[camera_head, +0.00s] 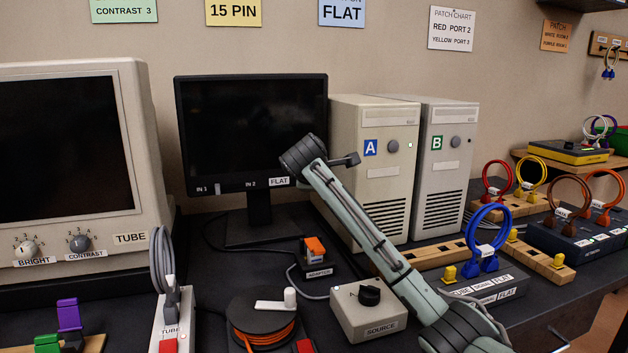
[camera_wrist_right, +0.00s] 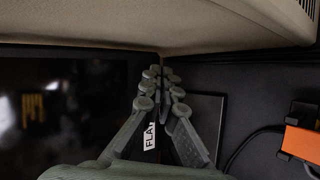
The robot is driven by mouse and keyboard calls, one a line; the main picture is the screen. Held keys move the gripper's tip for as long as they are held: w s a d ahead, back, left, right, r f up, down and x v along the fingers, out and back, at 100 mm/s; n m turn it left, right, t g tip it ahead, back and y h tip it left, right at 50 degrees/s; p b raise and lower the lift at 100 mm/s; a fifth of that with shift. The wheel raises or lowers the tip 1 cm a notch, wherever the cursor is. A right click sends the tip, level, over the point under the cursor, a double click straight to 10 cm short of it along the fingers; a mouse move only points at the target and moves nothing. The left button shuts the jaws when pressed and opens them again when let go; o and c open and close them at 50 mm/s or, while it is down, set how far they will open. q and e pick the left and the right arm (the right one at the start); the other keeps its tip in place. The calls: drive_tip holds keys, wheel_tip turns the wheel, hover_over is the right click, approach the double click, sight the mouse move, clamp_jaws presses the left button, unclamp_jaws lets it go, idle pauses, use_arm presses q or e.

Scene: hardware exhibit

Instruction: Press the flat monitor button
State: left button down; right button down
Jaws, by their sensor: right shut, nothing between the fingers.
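The flat monitor (camera_head: 225,125) is a dark screen on a black stand, with IN 1, IN 2 and FLAT labels on its lower bezel. It also fills the left of the right wrist view (camera_wrist_right: 60,110), screen dark, with part of the FLAT label (camera_wrist_right: 150,140) beside my fingers. My right gripper (camera_wrist_right: 165,76) is shut and empty, its fingertips together near the monitor's edge. Contact cannot be told. No button is clearly visible on the monitor. My left gripper is not in view.
Computer tower A (camera_head: 378,190) stands just right of the monitor, with tower B (camera_head: 445,160) beside it. The tube monitor (camera_head: 75,150) is at left. A source box (camera_head: 368,318), an orange adaptor (camera_head: 315,248) and a cable reel (camera_head: 263,325) lie in front.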

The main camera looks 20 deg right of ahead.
drive_tip(key=s, duration=0.5)
drive_tip(key=shift+d, duration=0.1)
idle(0.3)
